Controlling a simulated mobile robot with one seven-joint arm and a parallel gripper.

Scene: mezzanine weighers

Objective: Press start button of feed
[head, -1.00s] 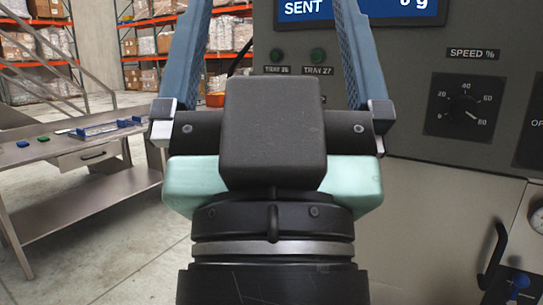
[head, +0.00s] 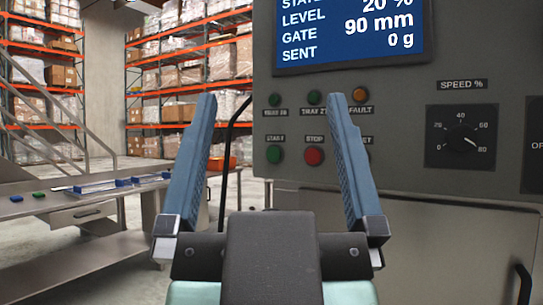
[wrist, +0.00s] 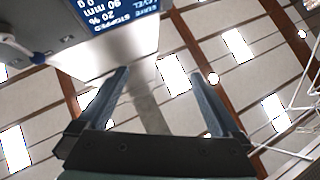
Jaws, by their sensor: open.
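The green start button (head: 274,154) sits on the grey control panel (head: 400,160) in the head view, under a START label. The red stop button (head: 313,156) is to its right. My gripper (head: 268,110) is open and empty, its two blue fingers pointing up in front of the panel's left part. The start button shows between the fingers, and the right finger partly hides the label right of STOP. The gripper also shows open in the wrist view (wrist: 160,84), with the ceiling behind it.
A display (head: 350,35) reads level 20 %, gate 90 mm, sent 0 g. Two green lamps and an orange fault lamp (head: 360,95) sit above the buttons. A speed dial (head: 461,138) is at right. A metal table (head: 75,208) stands at left, with shelving behind.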

